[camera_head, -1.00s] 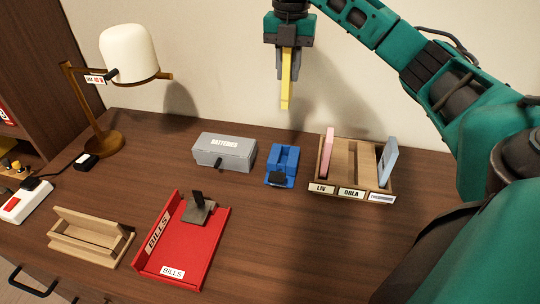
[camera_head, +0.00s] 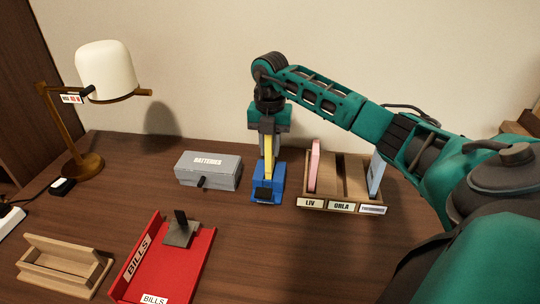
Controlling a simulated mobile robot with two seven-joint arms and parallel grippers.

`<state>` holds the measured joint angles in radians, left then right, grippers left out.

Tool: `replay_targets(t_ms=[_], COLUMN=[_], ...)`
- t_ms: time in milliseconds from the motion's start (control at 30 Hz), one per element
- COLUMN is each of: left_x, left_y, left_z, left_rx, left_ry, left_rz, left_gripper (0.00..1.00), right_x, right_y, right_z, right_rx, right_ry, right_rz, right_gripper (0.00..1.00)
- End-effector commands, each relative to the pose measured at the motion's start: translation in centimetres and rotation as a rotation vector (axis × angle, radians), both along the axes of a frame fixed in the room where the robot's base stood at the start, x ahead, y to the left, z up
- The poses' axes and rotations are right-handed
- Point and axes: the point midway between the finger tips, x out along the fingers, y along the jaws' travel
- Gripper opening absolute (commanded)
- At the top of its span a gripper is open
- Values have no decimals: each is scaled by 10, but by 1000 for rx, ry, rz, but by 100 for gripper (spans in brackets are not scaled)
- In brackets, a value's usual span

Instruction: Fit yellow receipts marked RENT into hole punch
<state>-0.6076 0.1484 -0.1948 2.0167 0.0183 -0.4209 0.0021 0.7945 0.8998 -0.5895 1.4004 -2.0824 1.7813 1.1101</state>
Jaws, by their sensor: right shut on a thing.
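The yellow receipts (camera_head: 268,160) are a thin upright yellow strip. My right gripper (camera_head: 269,148) is shut on them from above, and its fingers partly hide them. No RENT marking is readable. The blue hole punch (camera_head: 267,190) stands on the desk directly below the gripper. The lower end of the receipts overlaps the punch in the picture, at its upper part; I cannot tell how deep they sit in it. My left gripper does not show.
The grey BATTERIES box (camera_head: 208,169) stands left of the punch. The wooden sorter (camera_head: 338,202) with pink and blue cards stands right. The red BILLS tray (camera_head: 196,262), a wooden holder (camera_head: 63,270) and a lamp (camera_head: 84,166) are further left. The desk's front middle is clear.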

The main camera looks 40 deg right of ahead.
Motion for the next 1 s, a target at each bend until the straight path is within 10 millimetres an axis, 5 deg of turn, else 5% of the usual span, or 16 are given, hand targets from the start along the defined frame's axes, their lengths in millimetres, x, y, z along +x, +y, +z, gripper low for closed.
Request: replay_targets(t_ms=[167, 567, 600, 833, 1000], left_x=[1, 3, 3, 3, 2], left_y=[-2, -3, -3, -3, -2], left_z=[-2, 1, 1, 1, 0], left_rx=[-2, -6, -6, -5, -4], left_ry=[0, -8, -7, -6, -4], left_rz=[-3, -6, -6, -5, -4], left_gripper=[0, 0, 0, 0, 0], right_x=[0, 0, 0, 0, 0], right_y=[0, 0, 0, 0, 0], right_z=[-28, -33, -32, -32, -32], right_rx=[0, -1, 0, 0, 0], right_ry=[3, 1, 0, 1, 1], right_rz=[0, 0, 0, 0, 0], right_gripper=[0, 0, 25, 47, 47])
